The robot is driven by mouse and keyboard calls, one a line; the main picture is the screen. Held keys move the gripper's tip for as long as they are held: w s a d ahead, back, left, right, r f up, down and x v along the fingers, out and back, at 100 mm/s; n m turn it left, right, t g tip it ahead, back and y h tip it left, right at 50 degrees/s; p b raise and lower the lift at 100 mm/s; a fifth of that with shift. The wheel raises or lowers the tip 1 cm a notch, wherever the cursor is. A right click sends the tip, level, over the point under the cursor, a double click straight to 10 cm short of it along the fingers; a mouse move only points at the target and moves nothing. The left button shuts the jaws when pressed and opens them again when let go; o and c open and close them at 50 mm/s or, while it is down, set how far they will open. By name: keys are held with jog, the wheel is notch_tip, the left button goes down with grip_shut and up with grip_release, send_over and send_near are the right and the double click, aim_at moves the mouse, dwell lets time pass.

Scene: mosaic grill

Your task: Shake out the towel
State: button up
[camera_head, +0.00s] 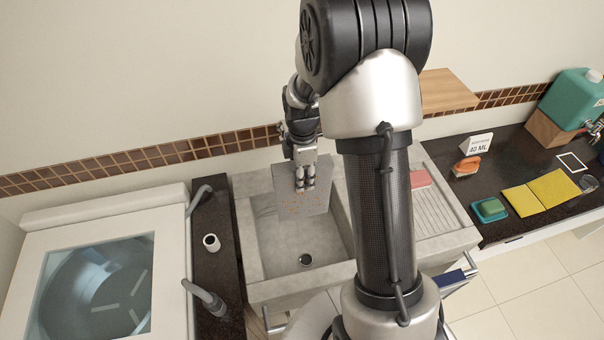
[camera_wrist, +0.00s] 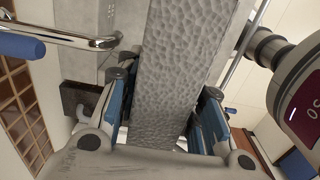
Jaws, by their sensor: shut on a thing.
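A grey towel (camera_head: 312,203) hangs flat and roughly upright over the sink basin (camera_head: 262,238), with small brownish specks on its face. My gripper (camera_head: 305,184) is shut on the towel near its upper part. In the wrist view the towel (camera_wrist: 182,60) is a broad grey sheet with a dimpled texture, running between the two blue-padded fingers of my gripper (camera_wrist: 165,110). The towel's lower edge is above the basin floor, near the drain (camera_head: 305,260). My arm hides part of the sink's right side.
A glass-lidded washing machine (camera_head: 95,290) stands left. A dark strip between holds curved metal pipes (camera_head: 207,298) and a white cup (camera_head: 211,243). On the right are a ribbed draining board (camera_head: 440,211), yellow cloths (camera_head: 540,195), a green sponge (camera_head: 489,210) and a teal container (camera_head: 572,98).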

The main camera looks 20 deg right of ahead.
jog(key=r, duration=0.6)
jog(key=shift+w+d, duration=0.1)
jog(key=shift+w, duration=0.25)
jog(key=f, duration=0.1)
jog(key=s+f, duration=0.1)
jog(key=shift+s+f, duration=0.1)
jog(key=shift+f, duration=0.3)
jog(key=r, duration=0.1)
jog(key=w+r, duration=0.1)
jog(key=shift+w+r, duration=0.3)
jog(key=shift+r, duration=0.1)
notch_tip(320, 180, down, 6)
jog(key=s, duration=0.1)
